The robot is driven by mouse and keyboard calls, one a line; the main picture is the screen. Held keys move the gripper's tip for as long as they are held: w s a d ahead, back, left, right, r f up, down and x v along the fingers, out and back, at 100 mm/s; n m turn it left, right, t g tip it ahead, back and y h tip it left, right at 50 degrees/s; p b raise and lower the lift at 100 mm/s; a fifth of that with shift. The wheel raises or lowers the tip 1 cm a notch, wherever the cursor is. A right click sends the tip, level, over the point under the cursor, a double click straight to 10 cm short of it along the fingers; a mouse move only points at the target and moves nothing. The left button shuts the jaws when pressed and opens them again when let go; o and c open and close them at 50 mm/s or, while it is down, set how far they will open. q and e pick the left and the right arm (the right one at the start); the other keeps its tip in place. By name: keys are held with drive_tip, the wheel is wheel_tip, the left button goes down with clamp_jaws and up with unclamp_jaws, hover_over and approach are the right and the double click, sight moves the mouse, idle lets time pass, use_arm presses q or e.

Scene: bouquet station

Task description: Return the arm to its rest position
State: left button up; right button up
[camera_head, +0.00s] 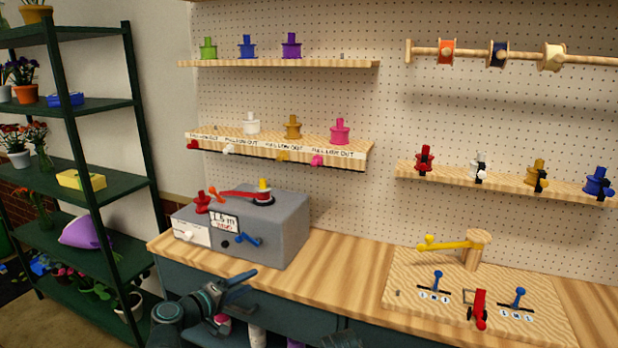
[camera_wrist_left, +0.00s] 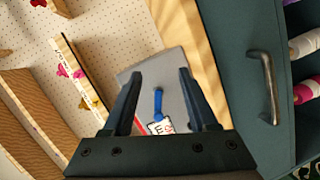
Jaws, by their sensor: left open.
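My left gripper (camera_head: 242,284) reaches in from the lower left of the head view, in front of the counter's front edge. Its jaws are open. In the left wrist view, its two dark fingers (camera_wrist_left: 157,85) stand apart with nothing held between them. Beyond them are the grey box (camera_wrist_left: 147,69) and its blue lever (camera_wrist_left: 158,103). In the head view this grey box (camera_head: 285,232) stands on the counter, behind and above the gripper, with a visible gap. My right gripper cannot be made out.
The wooden counter (camera_head: 340,275) runs along the pegboard wall. A wooden lever board (camera_head: 410,298) lies on its right. Small shelves (camera_head: 300,63) with coloured spools hang above. A dark green plant rack (camera_head: 130,190) stands at left. A cabinet handle (camera_wrist_left: 265,85) shows in the wrist view.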

use_arm(q)
drive_tip(key=s+d+f+m+g+p, duration=0.1)
drive_tip(key=s+d+f+m+g, duration=0.15)
drive_tip(key=d, duration=0.35)
drive_tip(key=s+d+f+m+g+p, duration=0.1)
drive_tip(key=s+d+f+m+g, duration=0.15)
drive_tip(key=d, duration=0.25)
drive_tip(key=s+d+f+m+g+y+p, duration=0.1)
drive_tip(key=s+d+f+m+g+y, duration=0.15)
drive_tip(key=s, duration=0.35)
drive_tip(key=s+d+f+m+g+y+p, duration=0.1)
drive_tip(key=s+d+f+m+g+y, duration=0.15)
drive_tip(key=s+g, duration=0.2)
drive_tip(key=s+a+m+g+y+p, duration=0.1)
drive_tip(key=s+a+y+p, duration=0.1)
drive_tip(key=s+y, duration=0.3)
drive_tip(key=shift+s+a+f+m, duration=0.3)
drive_tip(key=shift+s+m, duration=0.1)
drive_tip(key=shift+s, duration=0.65)
